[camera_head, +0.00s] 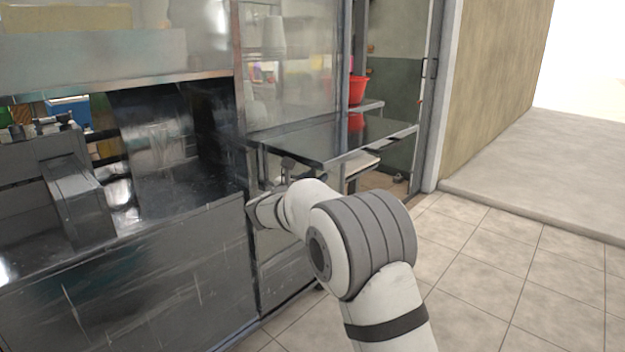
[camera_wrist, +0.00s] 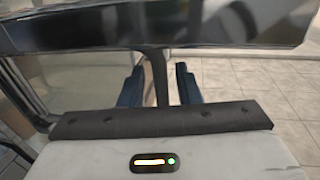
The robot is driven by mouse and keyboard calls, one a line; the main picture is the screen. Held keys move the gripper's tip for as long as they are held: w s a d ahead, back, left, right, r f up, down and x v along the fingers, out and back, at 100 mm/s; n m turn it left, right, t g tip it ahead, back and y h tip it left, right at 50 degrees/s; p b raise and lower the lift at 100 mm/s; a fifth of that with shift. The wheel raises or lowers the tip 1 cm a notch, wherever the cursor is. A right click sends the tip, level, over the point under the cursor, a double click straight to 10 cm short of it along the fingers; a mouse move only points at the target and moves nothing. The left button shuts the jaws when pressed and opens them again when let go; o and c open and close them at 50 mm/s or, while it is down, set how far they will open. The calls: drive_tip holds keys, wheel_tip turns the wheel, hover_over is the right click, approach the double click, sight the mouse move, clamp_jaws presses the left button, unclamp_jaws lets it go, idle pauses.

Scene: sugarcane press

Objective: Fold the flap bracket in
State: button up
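The flap (camera_head: 335,138) is a dark, shiny steel panel standing out level from the machine's side. It also spans the top of the wrist view (camera_wrist: 95,38). The flap bracket, a dark narrow bar (camera_wrist: 156,66), runs down from under the flap in the wrist view. My gripper (camera_wrist: 160,76) is below the flap, with its two dark fingers apart, one on each side of the bar. A gap shows between the bar and the right finger; the left finger looks very close to it, and I cannot tell whether they touch. In the head view my wrist hides most of the gripper.
The steel machine body (camera_head: 150,275) fills the left, with a glazed panel (camera_head: 290,70) above the flap. A red bowl (camera_head: 357,90) stands on a shelf behind. A door frame (camera_head: 437,100) is farther right. The tiled floor (camera_head: 500,265) at right is clear.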

drive_tip(key=shift+c, duration=0.3)
clamp_jaws()
drive_tip(key=p+x, duration=0.2)
drive_tip(key=x, duration=0.3)
drive_tip(key=shift+d, duration=0.2)
drive_tip(key=shift+o, duration=0.3)
unclamp_jaws()
drive_tip(key=p+v, duration=0.1)
drive_tip(key=v, duration=0.7)
